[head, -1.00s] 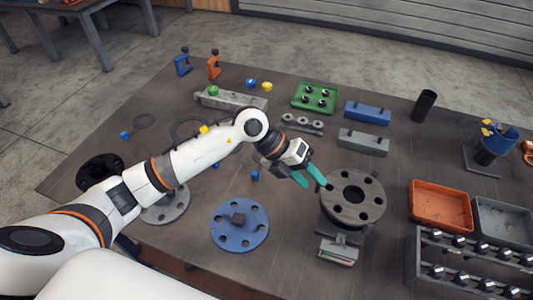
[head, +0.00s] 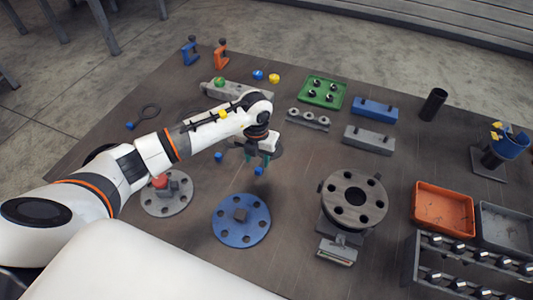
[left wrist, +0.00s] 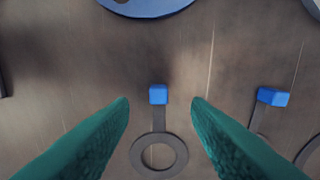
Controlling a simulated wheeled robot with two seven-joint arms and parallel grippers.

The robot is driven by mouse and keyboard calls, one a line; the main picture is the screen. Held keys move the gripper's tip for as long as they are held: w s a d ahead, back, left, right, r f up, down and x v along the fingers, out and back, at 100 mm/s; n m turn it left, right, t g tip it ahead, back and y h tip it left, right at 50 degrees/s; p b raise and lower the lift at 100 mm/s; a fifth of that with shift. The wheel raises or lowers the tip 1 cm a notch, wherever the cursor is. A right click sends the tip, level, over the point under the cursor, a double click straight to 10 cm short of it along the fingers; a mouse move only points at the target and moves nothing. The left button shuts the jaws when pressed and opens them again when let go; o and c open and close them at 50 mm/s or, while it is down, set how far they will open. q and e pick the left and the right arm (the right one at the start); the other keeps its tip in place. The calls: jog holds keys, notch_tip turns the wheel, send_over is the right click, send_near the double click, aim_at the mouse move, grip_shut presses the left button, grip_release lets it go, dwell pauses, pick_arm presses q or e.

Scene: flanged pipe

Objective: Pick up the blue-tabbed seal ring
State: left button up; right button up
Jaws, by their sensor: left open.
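Several flat dark rings with blue tabs lie on the table. One seal ring (left wrist: 140,157) lies flat between my left fingertips in the left wrist view, its blue tab (left wrist: 158,94) just beyond them; in the head view its tab (head: 258,171) shows below the fingers. A second blue tab (left wrist: 272,96) is to the right in the wrist view, its ring partly cut off. A third tabbed ring (head: 130,125) lies far left. My left gripper (head: 258,158) is open, pointing down over the first ring, holding nothing. My right gripper is out of view.
A blue flange (head: 258,227) lies nearest, with a grey flange (head: 183,199) to its left. A dark flange on a stand (head: 338,208) is to the right. An orange tray (head: 444,192) and a green tray (head: 341,96) stand farther off. The table between gripper and stand is clear.

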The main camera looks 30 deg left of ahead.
aim_at(258, 168)
pick_arm(q)
notch_tip(258, 168, down, 4)
jog(key=shift+d+r+p, duration=0.1)
jog(key=shift+r+p, duration=0.05)
jog(key=shift+p, duration=0.55)
jog(key=shift+f, duration=0.45)
grip_shut()
notch_tip(258, 168, up, 10)
jog(key=b, duration=0.2)
